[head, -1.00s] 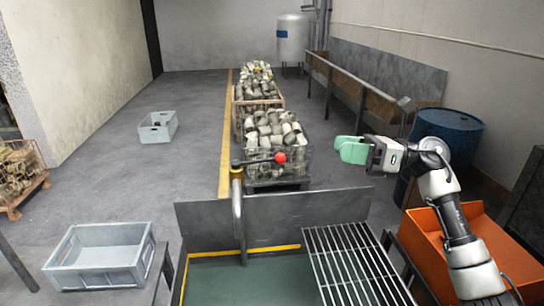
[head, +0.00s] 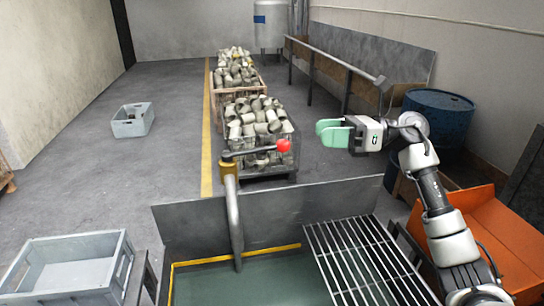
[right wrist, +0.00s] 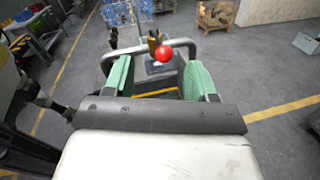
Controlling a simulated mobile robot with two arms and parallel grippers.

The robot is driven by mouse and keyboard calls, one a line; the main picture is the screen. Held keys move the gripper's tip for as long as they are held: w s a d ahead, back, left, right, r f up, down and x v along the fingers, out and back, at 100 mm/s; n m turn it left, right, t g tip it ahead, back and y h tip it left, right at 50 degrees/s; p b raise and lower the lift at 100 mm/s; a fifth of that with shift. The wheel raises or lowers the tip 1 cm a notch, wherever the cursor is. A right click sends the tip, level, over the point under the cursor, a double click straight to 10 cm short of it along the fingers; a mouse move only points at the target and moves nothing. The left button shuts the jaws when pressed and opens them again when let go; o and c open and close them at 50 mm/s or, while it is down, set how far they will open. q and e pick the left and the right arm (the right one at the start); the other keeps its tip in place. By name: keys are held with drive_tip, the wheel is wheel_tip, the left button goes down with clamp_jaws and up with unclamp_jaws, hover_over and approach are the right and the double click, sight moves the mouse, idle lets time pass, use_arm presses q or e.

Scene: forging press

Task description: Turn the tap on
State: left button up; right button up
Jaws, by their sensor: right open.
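The tap (head: 233,215) rises from the sink (head: 252,283) in the head view. It has a brass valve body on top and a lever with a red ball knob (head: 283,145) at its right end. My right gripper (head: 322,133) is open and empty, to the right of the knob and apart from it. In the right wrist view, the red knob (right wrist: 164,54) shows between the two green fingers, beyond their tips. My left gripper is not in view.
A metal drain grid (head: 352,262) covers the sink's right side. An orange bin (head: 480,235) and a blue drum (head: 440,120) stand at the right. Crates of metal parts (head: 258,135) stand behind the sink. A grey crate (head: 75,268) is at the front left.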

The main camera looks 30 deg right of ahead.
sight(274, 146)
drive_tip(key=w+a+f, duration=0.1)
drive_tip(key=a, duration=0.2)
drive_tip(key=w+a+f+p, duration=0.1)
drive_tip(key=w+a, duration=0.1)
drive_tip(key=a, duration=0.1)
drive_tip(key=w+a+f+p, duration=0.1)
drive_tip(key=w+a, duration=0.1)
drive_tip(key=a, duration=0.1)
drive_tip(key=shift+a, duration=0.1)
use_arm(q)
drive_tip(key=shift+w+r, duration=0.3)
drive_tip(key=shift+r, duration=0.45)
use_arm(e)
drive_tip(key=shift+w+a+f, duration=0.1)
drive_tip(key=shift+a+f, duration=0.05)
drive_tip(key=shift+a, duration=0.15)
drive_tip(key=shift+c, duration=0.3)
clamp_jaws()
